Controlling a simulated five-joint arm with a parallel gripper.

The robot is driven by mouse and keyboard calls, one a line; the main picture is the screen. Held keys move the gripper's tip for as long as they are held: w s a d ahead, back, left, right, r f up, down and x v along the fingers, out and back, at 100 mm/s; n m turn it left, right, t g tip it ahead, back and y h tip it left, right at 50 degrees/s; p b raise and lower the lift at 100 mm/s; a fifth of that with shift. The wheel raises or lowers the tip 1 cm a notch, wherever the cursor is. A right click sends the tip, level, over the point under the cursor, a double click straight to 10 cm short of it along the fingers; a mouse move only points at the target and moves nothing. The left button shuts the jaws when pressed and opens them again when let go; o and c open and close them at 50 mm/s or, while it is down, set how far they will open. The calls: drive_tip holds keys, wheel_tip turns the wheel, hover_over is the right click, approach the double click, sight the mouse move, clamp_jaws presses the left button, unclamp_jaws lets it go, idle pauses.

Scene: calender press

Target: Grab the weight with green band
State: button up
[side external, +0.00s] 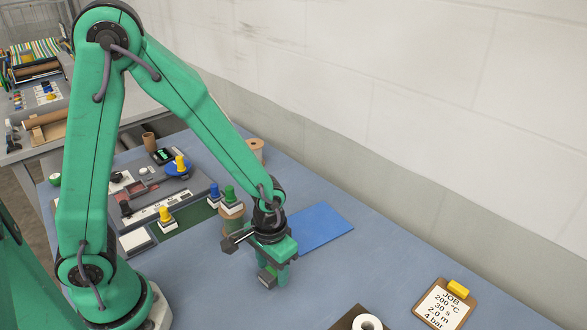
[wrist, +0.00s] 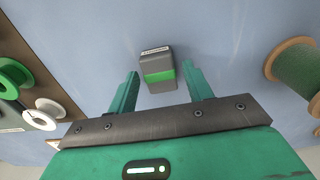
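The weight with the green band (wrist: 157,67) is a small dark grey block with a pale label on its far edge. In the wrist view it sits on the blue-grey table just ahead of and between my two green fingers. My gripper (wrist: 163,76) is open, with a finger to each side and a visible gap to the weight on both sides. In the side external view my gripper (side external: 274,274) points down low over the table, in front of the blue mat. There I cannot clearly tell the weight from the gripper's grey parts.
A wooden spool of green thread (wrist: 300,75) stands to the right in the wrist view. A brown board with green and white reels (wrist: 45,112) lies to the left. In the side external view a blue mat (side external: 318,226) and a clipboard (side external: 443,306) lie on the table.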

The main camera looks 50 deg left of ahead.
sight(273, 271)
clamp_jaws()
drive_tip(key=shift+r, duration=0.15)
drive_tip(key=shift+r, duration=0.7)
wheel_tip(273, 271, up, 3)
drive_tip(key=shift+f, duration=0.2)
drive_tip(key=s+d+r, duration=0.6)
drive_tip(key=s+d, duration=0.2)
drive_tip(key=shift+s+r, duration=0.3)
drive_tip(key=shift+r, duration=0.1)
drive_tip(key=shift+a, duration=0.1)
